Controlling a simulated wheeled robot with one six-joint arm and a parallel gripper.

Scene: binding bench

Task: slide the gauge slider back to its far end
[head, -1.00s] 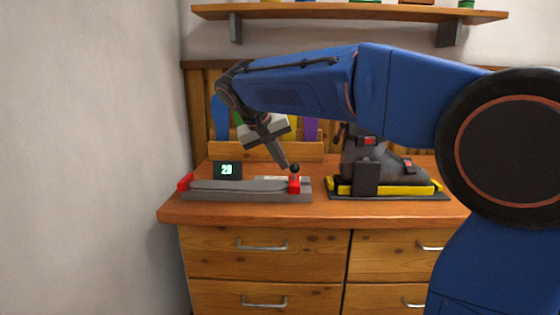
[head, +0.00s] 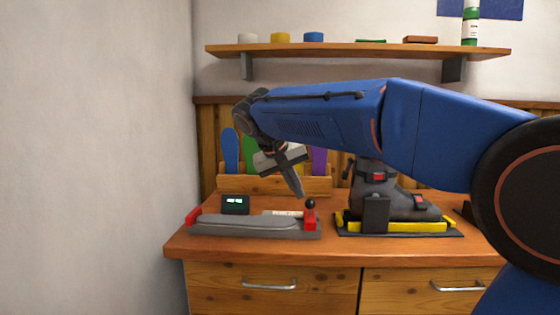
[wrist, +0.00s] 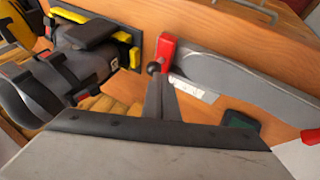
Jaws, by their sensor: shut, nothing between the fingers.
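The gauge (head: 255,226) is a long grey bar on the bench's left part. Its red slider (head: 310,221) with a black ball knob (head: 311,203) stands at the bar's right end. The slider also shows in the wrist view (wrist: 167,49), with its knob (wrist: 154,68) right at my fingertips. My gripper (head: 300,194) is shut and empty, pointing down at the knob from the upper left. I cannot tell whether the tips touch the knob. A red end piece (head: 193,216) sits at the bar's left end. A small dark display (head: 235,205) stands behind the bar.
A grey boot in a yellow-and-black binding (head: 385,226) stands just right of the gauge. A wooden rack (head: 260,185) with coloured upright pieces is behind. A wall shelf (head: 350,51) hangs above. The wall is close on the left.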

